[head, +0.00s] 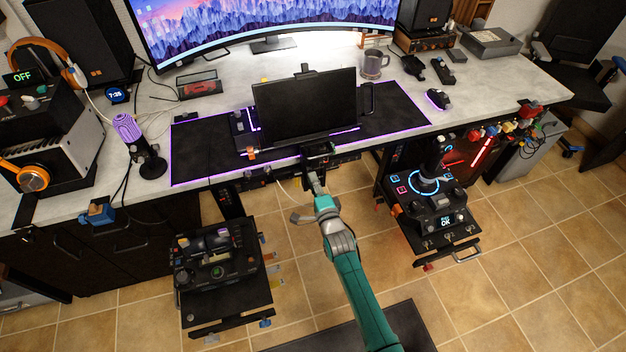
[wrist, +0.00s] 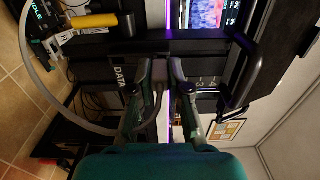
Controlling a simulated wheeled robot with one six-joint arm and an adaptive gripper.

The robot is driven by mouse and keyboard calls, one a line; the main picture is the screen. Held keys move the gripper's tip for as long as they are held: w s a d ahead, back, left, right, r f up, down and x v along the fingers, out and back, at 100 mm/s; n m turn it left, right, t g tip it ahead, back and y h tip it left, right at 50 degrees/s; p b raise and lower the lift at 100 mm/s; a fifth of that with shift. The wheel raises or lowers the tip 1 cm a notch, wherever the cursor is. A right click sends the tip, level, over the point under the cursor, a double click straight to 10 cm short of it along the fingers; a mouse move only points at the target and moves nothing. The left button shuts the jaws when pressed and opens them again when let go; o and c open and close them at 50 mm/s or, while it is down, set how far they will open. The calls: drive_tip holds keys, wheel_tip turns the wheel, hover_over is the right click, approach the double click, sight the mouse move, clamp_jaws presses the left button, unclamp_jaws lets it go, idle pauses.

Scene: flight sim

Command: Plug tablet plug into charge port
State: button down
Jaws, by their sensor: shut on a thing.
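My gripper (head: 316,160) is at the desk's front edge, just below the dark tablet (head: 305,108). In the wrist view my gripper (wrist: 162,68) has its two fingers close together, shut on a small dark plug (wrist: 159,88) between them. Most of the plug is hidden by the fingers. A pale cable (wrist: 42,88) loops on the left of the wrist view; its link to the plug is not clear. A dark panel marked DATA (wrist: 119,76) lies just left of the fingertips. I cannot make out the charge port itself.
A yellow handle (wrist: 94,20) sticks out at upper left in the wrist view, and a black bar handle (wrist: 238,75) is on the right. In the head view, black control stands (head: 218,268) and (head: 432,205) flank my arm. Tiled floor lies between them.

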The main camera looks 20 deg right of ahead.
drive_tip(key=shift+s, duration=1.3)
drive_tip(key=shift+s, duration=0.1)
